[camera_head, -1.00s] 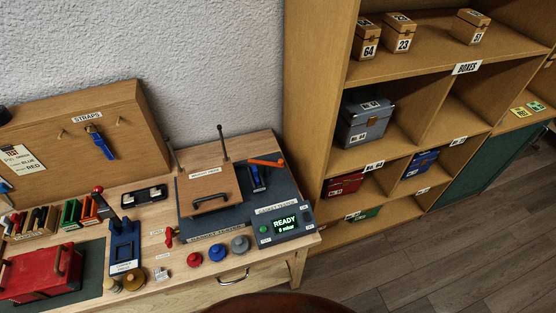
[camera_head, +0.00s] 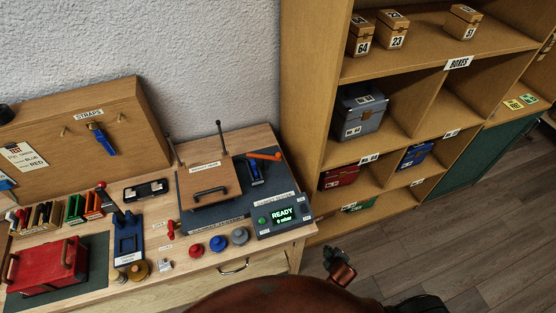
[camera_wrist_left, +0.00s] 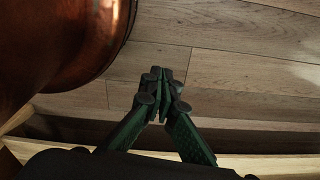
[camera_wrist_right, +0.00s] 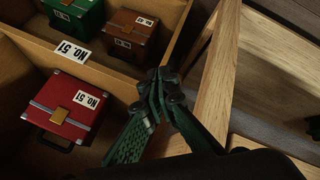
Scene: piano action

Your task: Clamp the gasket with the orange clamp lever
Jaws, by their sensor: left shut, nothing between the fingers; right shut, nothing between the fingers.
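The orange clamp lever (camera_head: 264,156) sits on a blue clamp (camera_head: 256,174) at the back right of the table, beside a flat wooden lid (camera_head: 203,178) with a black handle. The lever points left-right, with its orange end at the right. No gasket can be made out. My right gripper (camera_head: 331,252) is low, right of the table's front corner, well away from the lever. In the right wrist view its fingers (camera_wrist_right: 160,78) are shut and empty. My left gripper (camera_wrist_left: 163,76) is shut and empty over the wooden floor; it is not visible in the head view.
A tester panel (camera_head: 283,218) reads READY. Red, blue and grey knobs (camera_head: 218,243) line the table front. The shelf (camera_head: 310,130) stands close at right. In the right wrist view, a wooden post (camera_wrist_right: 215,75) and a red box (camera_wrist_right: 68,110) are near my gripper.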

